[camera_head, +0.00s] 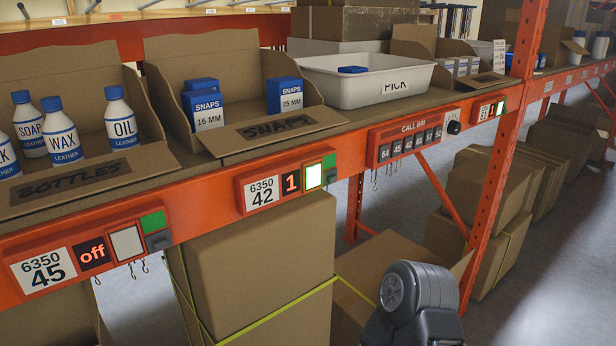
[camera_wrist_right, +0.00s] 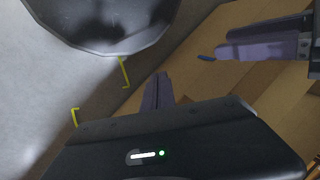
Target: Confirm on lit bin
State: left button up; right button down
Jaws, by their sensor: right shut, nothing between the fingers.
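The bin module labelled 6350 42 (camera_head: 263,192) on the orange beam shows a red 1. Its square button (camera_head: 313,176) is lit white, with a green patch and a small grey block beside it. The module 6350 45 (camera_head: 42,269) reads "off" and its button (camera_head: 127,243) is unlit. My dark arm (camera_head: 418,300) shows at the bottom of the head view, below and right of module 42, with no fingers visible there. In the right wrist view, my right gripper (camera_wrist_right: 157,92) is shut and empty. Another pair of gripper fingers (camera_wrist_right: 262,40), apparently my left, shows at upper right; its opening is unclear.
Above module 42 stands a cardboard bin of SNAPS boxes (camera_head: 290,128); bottles fill the bin at left. A white PICK tote (camera_head: 330,96) stands right of them, above the CALL BIN panel (camera_head: 415,138). An orange upright (camera_head: 497,170) and stacked cartons (camera_head: 265,265) are nearby.

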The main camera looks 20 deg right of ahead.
jog(key=w+d+r+n+t, duration=0.1)
jog(key=w+d+r, duration=0.1)
jog(key=w, duration=0.3)
jog(key=w+d+r+n, duration=0.1)
jog(key=w+d+r, duration=0.1)
jog(key=w, duration=0.3)
jog(key=w+d+r+n+t, duration=0.15)
jog(key=w+d+r, duration=0.25)
jog(key=w+r, duration=0.6)
jog(key=w+d+r+n+t, duration=0.1)
jog(key=w+d+r+n, duration=0.4)
jog(key=r, duration=0.9)
jog(key=d+r+n+t, duration=0.1)
jog(key=d+r, duration=0.1)
jog(key=r, duration=0.7)
jog(key=d+r+t, duration=0.1)
jog(key=d+r, duration=0.1)
jog(key=r, duration=0.8)
jog(key=s+d+r+n, duration=0.1)
jog(key=s+r+n, duration=0.1)
jog(key=r, duration=0.5)
jog(key=s+d+r+n+t+y, duration=0.1)
jog(key=s+r, duration=0.4)
jog(key=r, duration=0.3)
jog(key=shift+d+n, duration=0.35)
jog(key=shift+t+p, duration=0.25)
jog(key=shift+p, duration=0.05)
